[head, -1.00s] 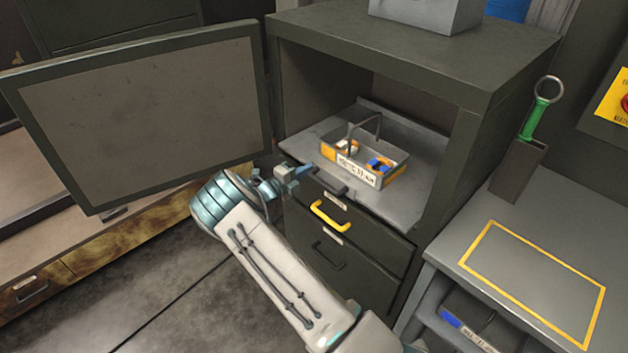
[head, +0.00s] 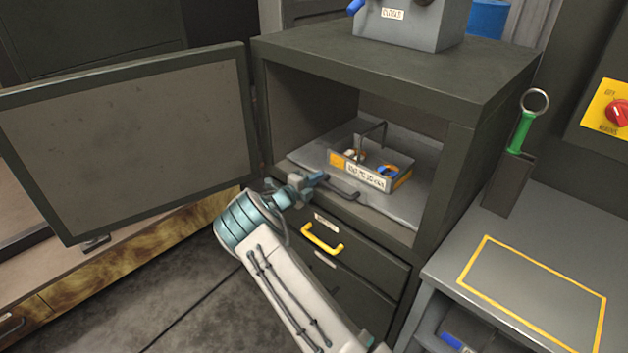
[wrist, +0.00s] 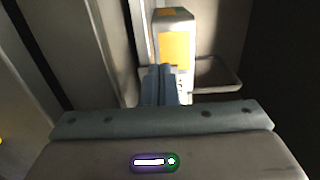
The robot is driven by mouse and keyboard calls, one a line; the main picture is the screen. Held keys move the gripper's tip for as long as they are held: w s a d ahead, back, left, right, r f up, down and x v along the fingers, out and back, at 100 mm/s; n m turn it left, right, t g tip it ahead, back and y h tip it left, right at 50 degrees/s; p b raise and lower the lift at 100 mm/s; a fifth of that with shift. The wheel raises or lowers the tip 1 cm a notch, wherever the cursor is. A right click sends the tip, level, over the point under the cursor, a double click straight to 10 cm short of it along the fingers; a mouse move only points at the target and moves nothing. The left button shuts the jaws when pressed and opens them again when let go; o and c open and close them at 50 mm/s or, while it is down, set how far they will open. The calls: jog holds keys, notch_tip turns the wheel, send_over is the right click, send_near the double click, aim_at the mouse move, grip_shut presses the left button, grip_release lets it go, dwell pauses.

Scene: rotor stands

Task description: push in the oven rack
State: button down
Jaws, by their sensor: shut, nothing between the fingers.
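The rack (head: 408,205) is a flat grey sliding shelf inside the open dark cabinet, with a dark bar handle (head: 343,190) at its front edge. It lies near the plane of the cabinet opening; its exact depth is hard to tell. A grey box with orange ends (head: 367,175) stands on it, upright. My gripper (head: 318,178) is shut and empty at the left front of the rack, close to the handle; contact cannot be told. In the wrist view its blue fingers (wrist: 165,85) are together before the box's orange end (wrist: 174,49), with a grey handle loop (wrist: 222,88) to the right.
The cabinet door (head: 130,150) hangs wide open at the left. Below the rack is a drawer with a yellow handle (head: 322,238). A bench with a yellow outline (head: 530,290) is at the right.

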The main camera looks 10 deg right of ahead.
jog(key=shift+d+r, duration=0.2)
jog(key=shift+d, duration=0.05)
jog(key=shift+s+a+f, duration=0.1)
jog(key=shift+s+a, duration=0.1)
jog(key=shift+a, duration=0.2)
jog(key=v, duration=1.4)
jog(key=s+d+r+m+g+y, duration=0.3)
jog(key=s+d+r+m+g, duration=0.2)
jog(key=s+d+m, duration=0.4)
jog(key=s+d+r+m+g+y, duration=0.2)
jog(key=s+d+r+m+g, duration=0.35)
jog(key=m, duration=0.65)
jog(key=s+a+r+m+y, duration=0.1)
jog(key=s+r+m+y, duration=0.1)
jog(key=s+m, duration=0.5)
jog(key=s+a+r+m+t+y, duration=0.1)
jog(key=s+m+y, duration=0.3)
jog(key=s+m, duration=0.4)
jog(key=s+a+r+m+t+y, duration=0.1)
jog(key=s+a+r+m+y, duration=0.1)
jog(key=s+m, duration=0.5)
jog(key=shift+s+a+r+y+b, duration=0.3)
jog(key=shift+s+r+y, duration=0.55)
jog(key=shift+s, duration=1.05)
jog(key=shift+d+r+t, duration=0.1)
jog(key=shift+r+t, duration=0.05)
jog(key=shift+t, duration=0.1)
